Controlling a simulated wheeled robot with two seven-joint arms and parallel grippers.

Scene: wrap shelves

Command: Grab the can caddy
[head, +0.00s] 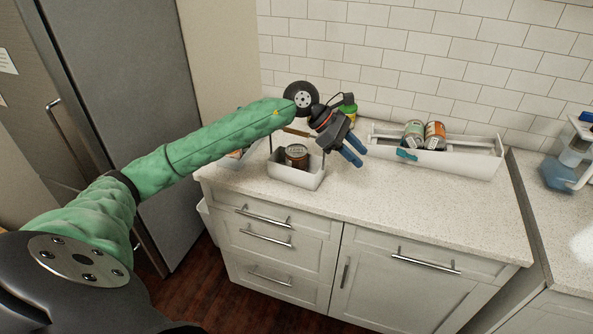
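A small white open caddy (310,182) with a raised wooden handle bar (296,132) stands on the counter, with a dark brown can (296,156) in it. A longer white caddy (465,165) stands further right near the wall and holds two cans, one green-labelled (413,133) and one orange-labelled (434,136). My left gripper (361,157) is over the counter between the two caddies, just right of the small one. Its two blue fingers are apart, with nothing visible between them. My arm passes behind or over the small caddy's back; contact cannot be told. My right gripper is not in view.
A green-topped item (348,107) stands behind my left gripper. Another item (240,153) is partly hidden under my arm. A grey fridge (130,90) stands left. A blue bottle (560,172) is on the right counter. The counter front (400,215) is clear.

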